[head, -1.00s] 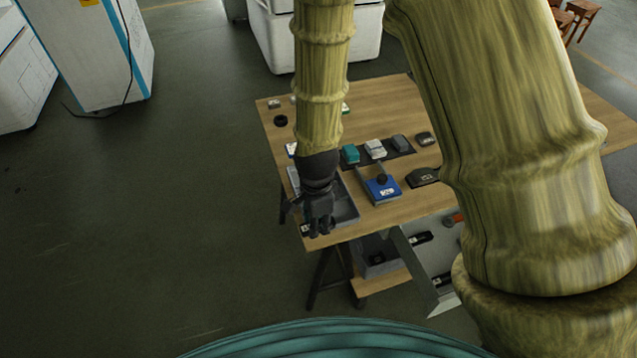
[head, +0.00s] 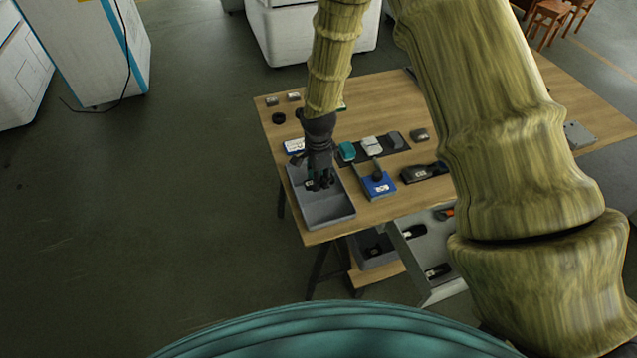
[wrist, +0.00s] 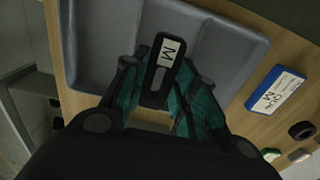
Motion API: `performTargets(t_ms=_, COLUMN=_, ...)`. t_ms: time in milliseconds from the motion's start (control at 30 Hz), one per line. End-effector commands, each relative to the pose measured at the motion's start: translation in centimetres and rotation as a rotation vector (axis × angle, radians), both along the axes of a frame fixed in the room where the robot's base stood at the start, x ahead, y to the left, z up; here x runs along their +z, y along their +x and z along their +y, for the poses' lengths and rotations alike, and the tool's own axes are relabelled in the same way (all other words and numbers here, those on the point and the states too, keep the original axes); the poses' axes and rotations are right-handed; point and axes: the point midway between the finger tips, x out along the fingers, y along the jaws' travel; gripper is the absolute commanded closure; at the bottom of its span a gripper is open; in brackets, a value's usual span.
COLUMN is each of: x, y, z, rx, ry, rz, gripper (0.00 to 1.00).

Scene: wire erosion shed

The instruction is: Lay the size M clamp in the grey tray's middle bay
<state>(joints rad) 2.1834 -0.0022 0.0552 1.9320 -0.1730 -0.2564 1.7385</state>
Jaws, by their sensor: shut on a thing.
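My gripper (head: 319,186) is over the grey tray (head: 334,218) in the head view. In the wrist view my gripper (wrist: 160,80) is shut on the size M clamp (wrist: 163,78), a black piece with a white label reading M. The clamp sits between the two dark green fingers. Behind it in the wrist view is the grey tray (wrist: 88,55) with two dividers, and the clamp overlaps the middle bay there. The clamp's height above the tray floor is hard to tell. My gripper hides part of the tray in the head view.
A blue-and-white labelled box (wrist: 276,90) lies beside the tray. On the wooden table (head: 385,212) are a blue block (head: 378,187), a black tool (head: 423,172) and a dark mat (head: 400,148) with several pieces. An open drawer (head: 437,262) sits below the table edge.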

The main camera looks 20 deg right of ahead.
Motion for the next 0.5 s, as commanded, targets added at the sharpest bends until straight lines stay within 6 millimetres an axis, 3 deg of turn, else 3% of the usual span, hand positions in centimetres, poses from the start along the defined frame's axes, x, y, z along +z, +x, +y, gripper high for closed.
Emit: performTargets(t_ms=500, x=-3.2, y=0.0, z=0.0, rx=0.001, ry=0.000, rz=-0.002, gripper=1.00)
